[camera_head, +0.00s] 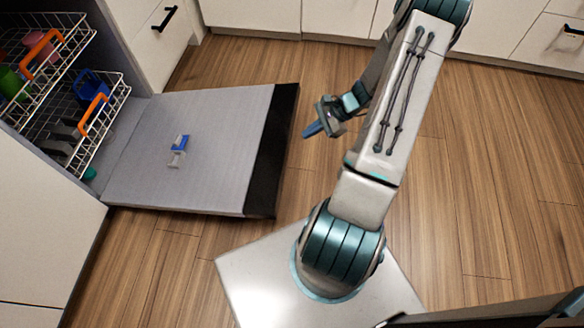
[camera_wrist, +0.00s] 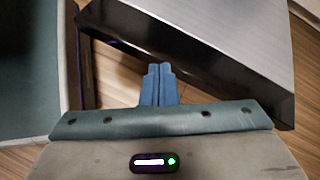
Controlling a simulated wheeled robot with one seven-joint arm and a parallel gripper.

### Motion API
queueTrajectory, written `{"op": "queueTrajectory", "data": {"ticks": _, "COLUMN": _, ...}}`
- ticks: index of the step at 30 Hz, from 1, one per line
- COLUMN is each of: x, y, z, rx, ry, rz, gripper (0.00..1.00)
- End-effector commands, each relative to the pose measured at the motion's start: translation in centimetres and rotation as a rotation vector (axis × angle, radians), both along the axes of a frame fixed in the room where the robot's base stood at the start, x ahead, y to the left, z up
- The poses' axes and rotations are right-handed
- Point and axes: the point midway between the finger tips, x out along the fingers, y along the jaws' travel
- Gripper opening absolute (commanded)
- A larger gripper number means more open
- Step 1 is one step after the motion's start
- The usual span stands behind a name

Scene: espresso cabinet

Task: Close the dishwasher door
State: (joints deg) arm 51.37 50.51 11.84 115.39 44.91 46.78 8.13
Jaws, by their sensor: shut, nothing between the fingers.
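The dishwasher door (camera_head: 220,125) is folded down flat, open, in the left half of the head view. Its outer end is a black strip (camera_head: 272,155). My gripper (camera_head: 312,131) is just to the right of that strip, with its blue fingers pointing left toward the door. In the wrist view the fingers (camera_wrist: 158,72) are together and empty. The door's grey inner face (camera_wrist: 235,35) and black edge (camera_wrist: 190,50) lie beyond them in the wrist view. I see no clear contact between fingers and door.
The dishwasher's upper rack (camera_head: 45,60) and lower rack (camera_head: 105,120) stick out over the door's hinge side, holding coloured dishes. White cabinets with black handles (camera_head: 165,18) line the back. Wooden floor (camera_head: 480,160) is clear to the right.

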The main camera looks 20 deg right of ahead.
Motion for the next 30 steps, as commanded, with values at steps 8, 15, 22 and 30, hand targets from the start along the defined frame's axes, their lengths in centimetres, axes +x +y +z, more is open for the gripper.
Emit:
{"op": "queueTrajectory", "data": {"ticks": 8, "x": -1.0, "y": -2.7, "z": -14.1, "rx": 0.212, "ry": 0.079, "rz": -0.344, "gripper": 0.0}}
{"op": "queueTrajectory", "data": {"ticks": 15, "x": -1.4, "y": -3.3, "z": -18.1, "rx": 0.286, "ry": 0.103, "rz": -0.468, "gripper": 0.0}}
{"op": "queueTrajectory", "data": {"ticks": 22, "x": -0.3, "y": -1.6, "z": -19.7, "rx": 0.293, "ry": 0.106, "rz": -0.475, "gripper": 0.0}}
{"op": "queueTrajectory", "data": {"ticks": 30, "x": 2.4, "y": 2.5, "z": -23.0, "rx": 0.292, "ry": 0.107, "rz": -0.472, "gripper": 0.0}}
